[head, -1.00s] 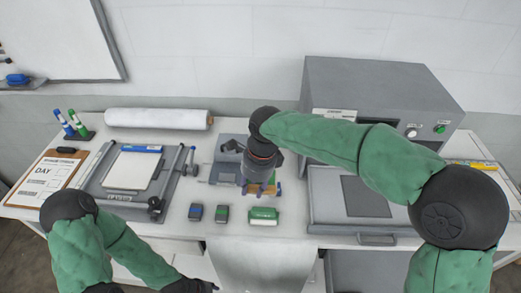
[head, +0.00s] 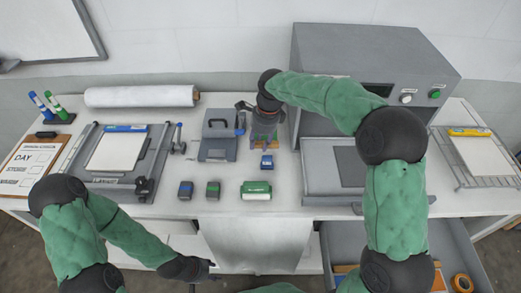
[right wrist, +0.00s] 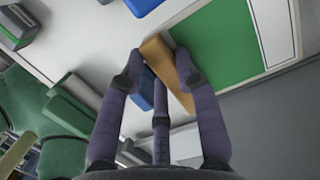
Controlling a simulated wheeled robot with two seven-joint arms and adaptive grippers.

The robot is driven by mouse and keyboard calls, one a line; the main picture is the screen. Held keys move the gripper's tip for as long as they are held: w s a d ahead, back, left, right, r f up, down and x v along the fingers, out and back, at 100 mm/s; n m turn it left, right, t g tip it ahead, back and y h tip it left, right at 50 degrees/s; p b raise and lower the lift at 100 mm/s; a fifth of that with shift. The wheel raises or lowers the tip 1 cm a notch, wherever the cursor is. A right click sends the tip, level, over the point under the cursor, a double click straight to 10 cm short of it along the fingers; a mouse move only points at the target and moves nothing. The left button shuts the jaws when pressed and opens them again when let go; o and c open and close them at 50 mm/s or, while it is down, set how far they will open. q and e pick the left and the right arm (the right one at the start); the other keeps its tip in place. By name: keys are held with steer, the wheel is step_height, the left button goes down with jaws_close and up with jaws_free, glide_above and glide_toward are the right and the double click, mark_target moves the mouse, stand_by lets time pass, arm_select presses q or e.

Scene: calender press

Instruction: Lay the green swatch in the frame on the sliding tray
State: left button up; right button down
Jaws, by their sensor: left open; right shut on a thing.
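In the right wrist view a flat green panel, apparently the green swatch (right wrist: 222,42), shows beside a white border, just beyond my fingers. My right gripper (right wrist: 155,72) is shut on a tan piece (right wrist: 168,72) that overlaps the green panel; I cannot tell whether the two are joined. In the head view my right gripper (head: 265,138) hangs over the table behind a small blue block (head: 267,162). The sliding tray (head: 318,178) lies to its right in front of the press, with a dark grey square on it. My left gripper (head: 205,270) is open and empty at the front edge.
The grey press (head: 365,65) stands at the back right. Several small blocks, including a green one (head: 256,190), lie near the front edge. A grey boxy stand (head: 217,145) is left of my right gripper. A wire rack (head: 490,170) is far right. An open drawer shows below.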

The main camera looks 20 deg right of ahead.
mark_target(260, 154)
steer(key=shift+w+d+f, duration=0.2)
steer(key=shift+w+f, duration=0.05)
steer(key=shift+f, duration=0.15)
steer(key=shift+w+d+f+b, duration=0.15)
steer(key=shift+f+b, duration=0.45)
steer(key=shift+f, duration=1.15)
steer(key=shift+f, duration=0.15)
steer(key=c, duration=0.9)
jaws_free()
